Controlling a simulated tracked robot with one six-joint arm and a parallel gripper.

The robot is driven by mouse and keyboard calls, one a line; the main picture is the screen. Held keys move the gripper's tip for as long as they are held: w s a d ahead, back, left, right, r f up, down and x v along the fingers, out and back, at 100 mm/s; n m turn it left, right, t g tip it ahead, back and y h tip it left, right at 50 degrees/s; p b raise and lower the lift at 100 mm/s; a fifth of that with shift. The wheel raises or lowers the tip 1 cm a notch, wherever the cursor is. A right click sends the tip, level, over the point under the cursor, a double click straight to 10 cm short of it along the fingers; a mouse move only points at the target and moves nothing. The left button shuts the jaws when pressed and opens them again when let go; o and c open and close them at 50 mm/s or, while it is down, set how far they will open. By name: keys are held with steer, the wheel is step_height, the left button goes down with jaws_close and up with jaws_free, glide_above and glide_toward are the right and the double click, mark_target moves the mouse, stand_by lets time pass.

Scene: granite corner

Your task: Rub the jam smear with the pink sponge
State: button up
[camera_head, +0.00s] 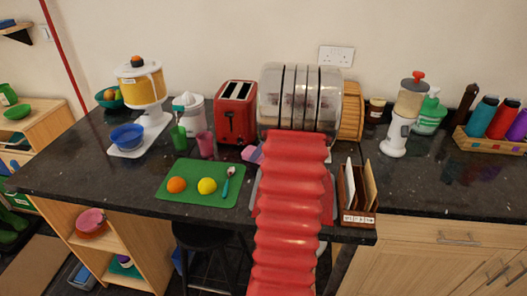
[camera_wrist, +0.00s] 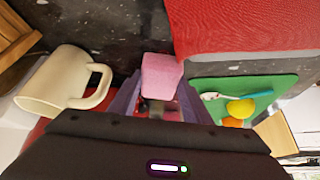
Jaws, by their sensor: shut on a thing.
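The pink sponge (camera_wrist: 162,75) is held between the purple fingers of my gripper (camera_wrist: 158,100), in the middle of the wrist view. It is over or against the dark granite worktop (camera_wrist: 110,30); I cannot tell whether it touches. In the head view, a purple fingertip of my gripper (camera_head: 256,155) shows left of my red-sleeved arm, with pink beside it near the toaster. I cannot make out the jam smear in either view; my arm hides part of the worktop.
A cream mug (camera_wrist: 55,80) lies left of my gripper in the wrist view. A green mat (camera_head: 170,192) holds an orange and a lemon (camera_head: 207,186). The red toaster (camera_head: 236,112), pink cup (camera_head: 205,144) and steel bin (camera_head: 300,95) stand behind. Clear granite lies at right (camera_head: 440,175).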

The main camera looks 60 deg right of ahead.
mark_target(244, 151)
steer(key=shift+w+a+f, duration=0.1)
steer(key=shift+w+a, duration=0.25)
steer(key=shift+w, duration=0.35)
steer(key=shift+w, duration=0.1)
steer(key=shift+w+a, duration=0.35)
steer(key=shift+w, duration=0.35)
steer(key=shift+w+a, duration=0.3)
steer(key=shift+w, duration=0.4)
steer(key=shift+r, duration=0.25)
steer(key=shift+r, duration=2.9)
step_height(244, 151, up, 3)
